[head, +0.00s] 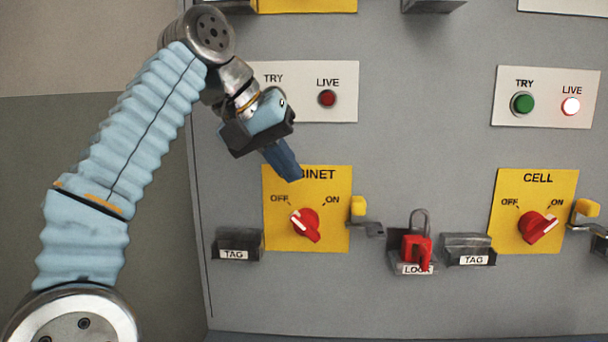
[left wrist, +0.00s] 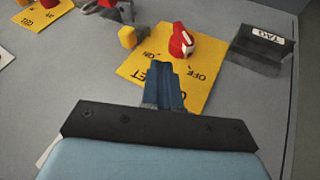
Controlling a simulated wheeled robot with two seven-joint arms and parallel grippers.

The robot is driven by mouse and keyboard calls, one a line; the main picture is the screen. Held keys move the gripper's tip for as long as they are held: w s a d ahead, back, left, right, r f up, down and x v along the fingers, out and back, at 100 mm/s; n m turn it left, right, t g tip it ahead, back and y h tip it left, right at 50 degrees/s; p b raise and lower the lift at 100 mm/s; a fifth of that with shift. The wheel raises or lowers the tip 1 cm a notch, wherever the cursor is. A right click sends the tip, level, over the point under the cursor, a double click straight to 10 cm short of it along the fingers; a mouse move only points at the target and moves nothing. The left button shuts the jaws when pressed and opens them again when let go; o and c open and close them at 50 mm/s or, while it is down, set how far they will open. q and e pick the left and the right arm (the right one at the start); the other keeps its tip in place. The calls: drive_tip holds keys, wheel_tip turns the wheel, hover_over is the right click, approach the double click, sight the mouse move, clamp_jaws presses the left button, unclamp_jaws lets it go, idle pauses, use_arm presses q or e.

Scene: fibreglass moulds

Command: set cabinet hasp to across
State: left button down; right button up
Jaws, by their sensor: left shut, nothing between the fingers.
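The cabinet hasp (head: 364,226) is a dark metal piece with a yellow tab, at the right edge of the yellow cabinet plate (head: 280,238). In the left wrist view, its yellow tab (left wrist: 127,37) shows beside the plate (left wrist: 200,92). My left gripper (head: 291,174) is shut and empty in front of the plate's top edge, covering part of the word CABINET. It is up and left of the hasp, apart from it. My right gripper is not in view.
A red padlock (head: 416,250) stands in the LOCK holder, right of the hasp. TAG holders (head: 238,245) flank the area. The cell plate (head: 508,238) has its own knob and yellow-tabbed hasp (head: 586,210). TRY and LIVE panels are above; the cell LIVE lamp (head: 570,106) is lit.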

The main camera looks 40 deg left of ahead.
use_arm(q)
drive_tip(key=b+x, duration=0.3)
drive_tip(key=x, duration=0.4)
drive_tip(key=shift+f, duration=0.4)
drive_tip(key=w+d, duration=0.2)
drive_tip(key=shift+d+f, duration=0.1)
drive_tip(key=shift+d, duration=0.25)
drive_tip(key=shift+w+d, duration=0.3)
drive_tip(key=shift+d, duration=0.15)
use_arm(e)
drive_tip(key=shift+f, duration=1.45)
